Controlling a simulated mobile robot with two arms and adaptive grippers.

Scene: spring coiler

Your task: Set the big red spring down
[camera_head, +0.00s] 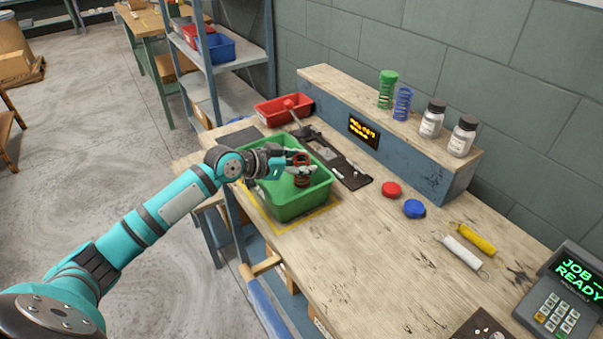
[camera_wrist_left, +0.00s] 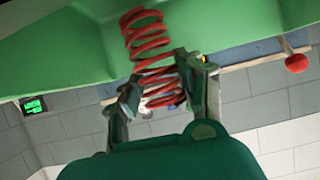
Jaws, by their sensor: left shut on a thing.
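My left gripper (camera_head: 300,170) is shut on the big red spring (camera_head: 302,180). It holds the spring over the green bin (camera_head: 287,206), within or just above its rim; I cannot tell the exact height. In the left wrist view the red spring (camera_wrist_left: 148,42) shows between the two fingers of my left gripper (camera_wrist_left: 158,92), with its coils sticking out past them towards the green bin wall (camera_wrist_left: 60,55). The bin stands on a yellow-outlined patch of the workbench (camera_head: 395,260). My right gripper is not in view.
Behind the bin are a dark coiling fixture (camera_head: 350,172) and a red tray (camera_head: 283,108). A raised shelf (camera_head: 400,115) holds a green spring (camera_head: 387,90), a blue spring (camera_head: 402,104) and two jars. Red and blue caps lie right of the bin. The front bench middle is clear.

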